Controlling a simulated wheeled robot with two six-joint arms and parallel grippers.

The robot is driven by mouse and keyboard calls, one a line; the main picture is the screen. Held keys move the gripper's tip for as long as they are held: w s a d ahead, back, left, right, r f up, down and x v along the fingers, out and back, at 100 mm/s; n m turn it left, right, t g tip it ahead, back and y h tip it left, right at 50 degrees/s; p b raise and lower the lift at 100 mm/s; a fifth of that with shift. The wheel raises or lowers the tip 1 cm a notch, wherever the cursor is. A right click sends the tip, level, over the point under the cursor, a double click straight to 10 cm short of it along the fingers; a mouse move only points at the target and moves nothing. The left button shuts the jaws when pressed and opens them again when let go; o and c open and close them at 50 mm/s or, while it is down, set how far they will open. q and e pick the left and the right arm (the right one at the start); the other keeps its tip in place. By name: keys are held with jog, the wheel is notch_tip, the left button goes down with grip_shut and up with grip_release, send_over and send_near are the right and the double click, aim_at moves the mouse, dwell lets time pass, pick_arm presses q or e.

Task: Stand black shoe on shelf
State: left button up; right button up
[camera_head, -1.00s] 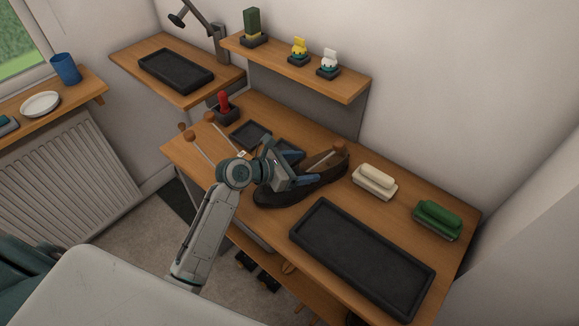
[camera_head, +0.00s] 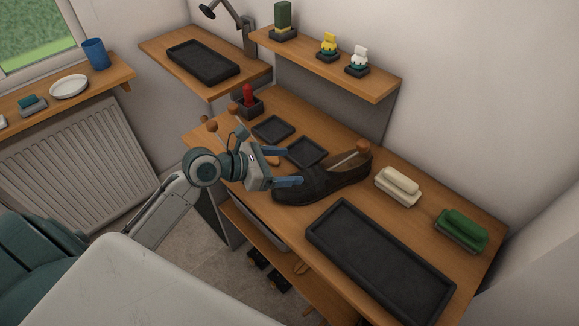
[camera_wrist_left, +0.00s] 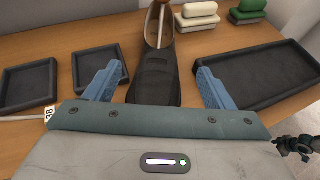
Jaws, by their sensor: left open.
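The black shoe (camera_head: 320,187) lies on the bench top with its toe toward my left gripper. A stick with a brown knob (camera_head: 362,146) sits in its opening. My left gripper (camera_head: 288,166) is open and empty at the toe end. In the left wrist view the shoe (camera_wrist_left: 154,82) lies between the two blue fingers of the gripper (camera_wrist_left: 159,70), with a gap on each side. A wall shelf (camera_head: 373,85) holds small items above the bench. A lower wooden shelf (camera_head: 318,285) shows under the bench top. My right gripper is not seen.
An empty black tray (camera_head: 312,232) lies at the bench's front right. Beige (camera_head: 398,182) and green (camera_head: 462,228) brushes stand behind it. Two small dark trays (camera_head: 273,129) and a red item in a holder (camera_head: 248,98) are at the left. Another tray (camera_head: 203,60) is on the side table.

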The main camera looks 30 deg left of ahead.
aim_at(324, 165)
pick_arm(q)
jog(key=shift+w+d+f+b, duration=0.3)
jog(key=shift+d+f, duration=0.05)
jog(key=shift+f, duration=0.1)
jog(key=shift+w+d+f, duration=0.1)
jog(key=shift+w+d, duration=0.3)
jog(key=shift+w, duration=0.05)
jog(key=shift+p+x, duration=0.5)
jog(key=shift+x, duration=1.85)
jog(key=shift+w+d+f+p, duration=0.1)
jog(key=shift+w+d+p, duration=0.25)
jog(key=shift+w, duration=0.1)
jog(key=p+x, duration=0.1)
jog(key=x, duration=0.3)
jog(key=shift+f, duration=0.15)
jog(key=shift+s+a, duration=0.1)
jog(key=c, duration=0.5)
grip_shut()
